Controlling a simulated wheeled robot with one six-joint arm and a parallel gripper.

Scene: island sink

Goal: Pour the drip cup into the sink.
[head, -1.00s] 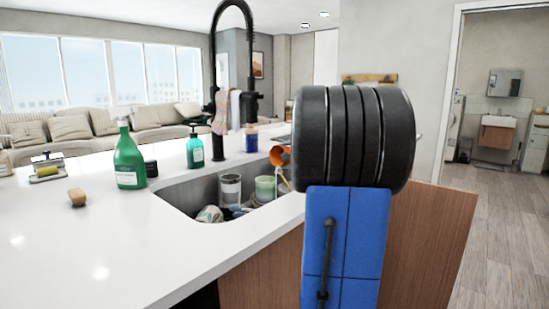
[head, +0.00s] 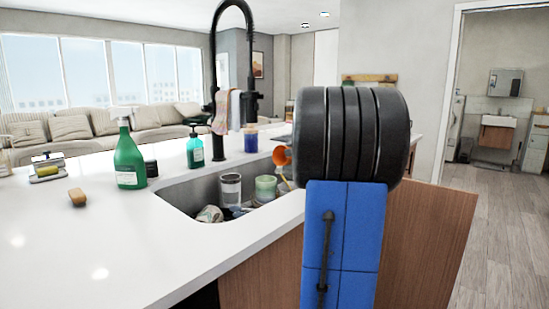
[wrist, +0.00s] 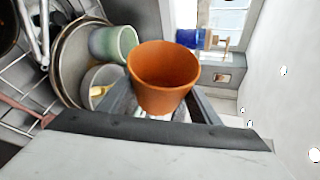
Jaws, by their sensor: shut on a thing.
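The drip cup is an orange cup (wrist: 163,72) held in my gripper (wrist: 165,104), with a finger on either side of it in the wrist view. Its rim and part of its inside show there; I cannot make out any liquid. In the head view the cup (head: 281,156) is small, tipped on its side above the sink's right part, and partly hidden by my arm. The gripper is hidden behind my arm there. The sink (head: 180,196) is a grey basin set into the white counter.
The sink holds a clear glass (head: 230,189), a pale green cup (head: 265,187) and other dishes. A black faucet (head: 213,60) rises behind it. The front counter is clear.

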